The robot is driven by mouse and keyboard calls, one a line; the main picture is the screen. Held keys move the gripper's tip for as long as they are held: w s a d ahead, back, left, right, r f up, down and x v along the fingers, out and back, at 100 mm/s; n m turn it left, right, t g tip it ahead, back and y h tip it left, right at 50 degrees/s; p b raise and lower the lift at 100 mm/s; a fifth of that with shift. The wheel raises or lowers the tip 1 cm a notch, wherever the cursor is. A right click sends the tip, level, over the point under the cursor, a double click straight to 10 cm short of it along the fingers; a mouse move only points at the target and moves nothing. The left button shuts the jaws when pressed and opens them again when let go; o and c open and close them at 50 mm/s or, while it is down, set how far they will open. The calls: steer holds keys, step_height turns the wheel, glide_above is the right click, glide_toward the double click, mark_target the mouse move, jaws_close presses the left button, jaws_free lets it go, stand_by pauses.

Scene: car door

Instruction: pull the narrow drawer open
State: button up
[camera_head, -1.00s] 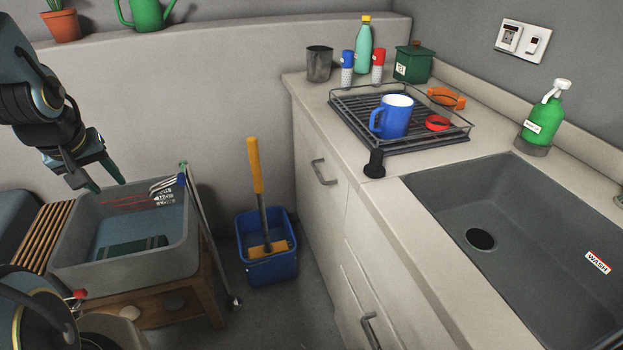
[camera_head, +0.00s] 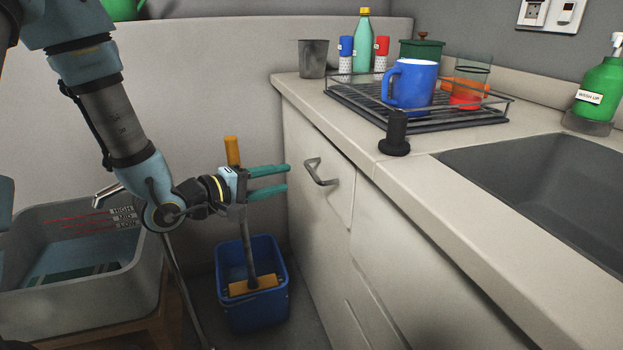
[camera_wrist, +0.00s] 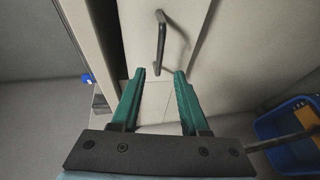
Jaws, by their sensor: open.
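The narrow drawer (camera_head: 308,142) is the pale front at the far end of the counter's cabinet, and it looks shut. Its dark bar handle (camera_head: 320,173) stands out from the front. My gripper (camera_head: 287,178) is open and empty, with teal fingers pointing at the drawer front, a little left of the handle in the head view. In the wrist view, the handle (camera_wrist: 161,42) lies beyond the fingertips, lined up with the gap between the fingers of my gripper (camera_wrist: 160,74). I see no contact with the handle.
A blue bucket (camera_head: 231,305) with a yellow-handled tool stands on the floor below my gripper. A grey basin (camera_head: 140,275) is at the left. The counter (camera_head: 345,125) bears a dish rack with a blue mug (camera_head: 411,88), and a sink (camera_head: 560,185) is at the right.

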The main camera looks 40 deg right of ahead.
mark_target(311, 170)
steer(key=d, duration=0.3)
steer(key=d+f, duration=0.1)
steer(key=d, duration=0.5)
steer(key=shift+w+d+f, duration=0.15)
steer(key=shift+d+f, duration=0.2)
steer(key=shift+f, duration=0.05)
steer(key=shift+c, duration=0.3)
jaws_close()
stand_by(0.6)
